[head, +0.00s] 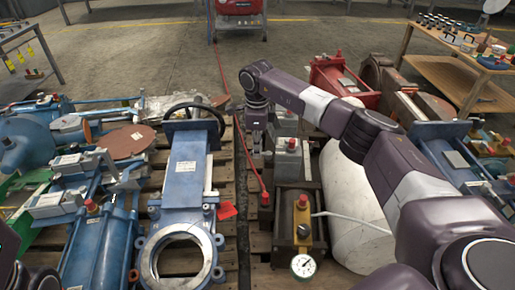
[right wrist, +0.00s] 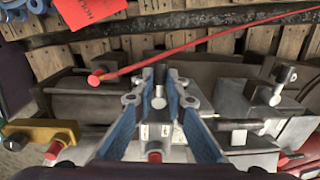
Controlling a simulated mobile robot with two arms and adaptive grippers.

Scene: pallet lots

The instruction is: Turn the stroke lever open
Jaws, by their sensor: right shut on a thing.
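My right gripper (head: 257,150) points down over the gap between the pallets, beside a grey block-shaped actuator (head: 289,160) with a red cap. In the right wrist view my right gripper (right wrist: 162,82) has its blue-lined fingers closed around a short silver lever or pin (right wrist: 158,97). I take this to be the stroke lever; its angle is hard to judge. A white-labelled part with a red cap (right wrist: 155,157) shows between the fingers. The lever is hidden or too small in the head view. My left gripper is out of view.
A blue gate valve (head: 186,190) with a black handwheel lies left. A red hose (head: 250,160) runs close by the gripper. Open floor lies behind; a wooden bench (head: 450,70) stands right.

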